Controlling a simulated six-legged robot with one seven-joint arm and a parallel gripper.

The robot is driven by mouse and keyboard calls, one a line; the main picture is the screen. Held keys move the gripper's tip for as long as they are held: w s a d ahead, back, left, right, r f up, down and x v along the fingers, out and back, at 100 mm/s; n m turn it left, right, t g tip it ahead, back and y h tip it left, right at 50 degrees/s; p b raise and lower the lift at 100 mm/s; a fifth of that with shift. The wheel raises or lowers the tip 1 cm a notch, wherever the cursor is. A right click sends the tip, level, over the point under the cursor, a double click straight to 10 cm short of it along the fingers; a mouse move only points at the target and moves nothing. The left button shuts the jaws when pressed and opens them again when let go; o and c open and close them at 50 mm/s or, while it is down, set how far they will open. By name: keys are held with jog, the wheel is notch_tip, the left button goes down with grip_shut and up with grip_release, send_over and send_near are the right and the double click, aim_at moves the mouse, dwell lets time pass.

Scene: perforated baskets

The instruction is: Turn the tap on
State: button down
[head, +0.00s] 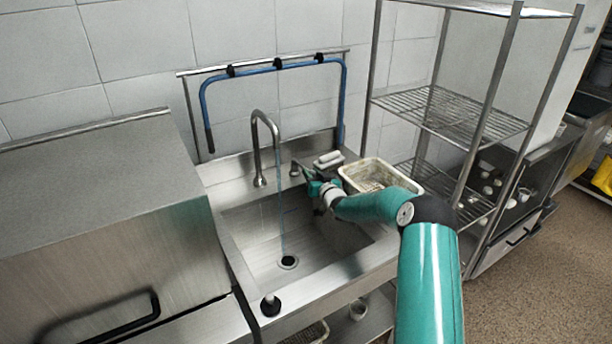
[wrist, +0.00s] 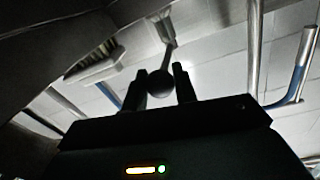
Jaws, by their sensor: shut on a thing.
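The tap's curved metal spout (head: 274,140) rises at the back of the steel sink (head: 225,205) in the head view. A thin bluish stream of water (head: 281,222) runs from it toward the drain. The tap lever (head: 294,170) stands just right of the spout. My gripper (head: 304,176) is at the lever, above the sink's back edge. In the wrist view the lever (wrist: 168,50) ends in a dark round knob (wrist: 160,84), which sits between the two fingers of my gripper (wrist: 160,76). The fingers are shut on it. Their exact contact is too dark to see.
A blue hose (head: 205,100) hangs on a wall rail. A steel machine (head: 100,230) stands left, a wire shelf (head: 450,112) right. The sink bowl is clear.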

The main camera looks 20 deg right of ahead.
jog(key=shift+a+r, duration=0.1)
jog(key=c, duration=1.1)
grip_release()
jog(key=shift+c, duration=0.2)
jog(key=shift+s, duration=0.1)
jog(key=s+d, duration=0.3)
jog(key=s, duration=1)
jog(key=shift+s, duration=0.25)
jog(key=shift+c, duration=0.5)
